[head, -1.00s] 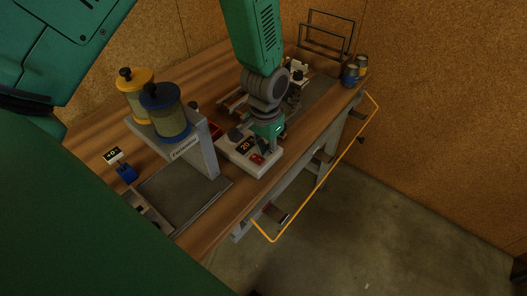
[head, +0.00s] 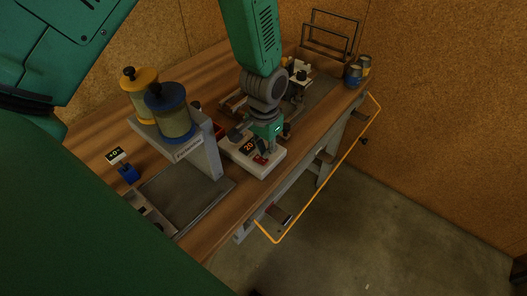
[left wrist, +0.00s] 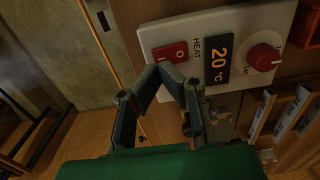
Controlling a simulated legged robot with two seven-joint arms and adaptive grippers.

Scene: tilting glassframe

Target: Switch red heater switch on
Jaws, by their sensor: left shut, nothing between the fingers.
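The white heater panel (head: 268,168) lies near the front edge of the workbench. It carries a red rocker switch (head: 260,160) marked HEAT, a display reading 20 °C and a red knob. In the left wrist view the red switch (left wrist: 170,53) is just beyond the fingertips, and the display (left wrist: 219,60) and knob (left wrist: 264,57) are to its right. My left gripper (head: 262,149) is above the panel, shut and empty. In the left wrist view its fingertips (left wrist: 166,73) are at the switch's lower edge; I cannot tell whether they touch. My right gripper is not in view.
A dispenser with a yellow-lidded (head: 139,88) and a blue-lidded canister (head: 170,115) stands left of the panel. A dark tray (head: 187,195) is in front of it. Cans (head: 354,75) and a wire rack (head: 330,36) are at the back right. A yellow rail (head: 318,186) runs along the bench front.

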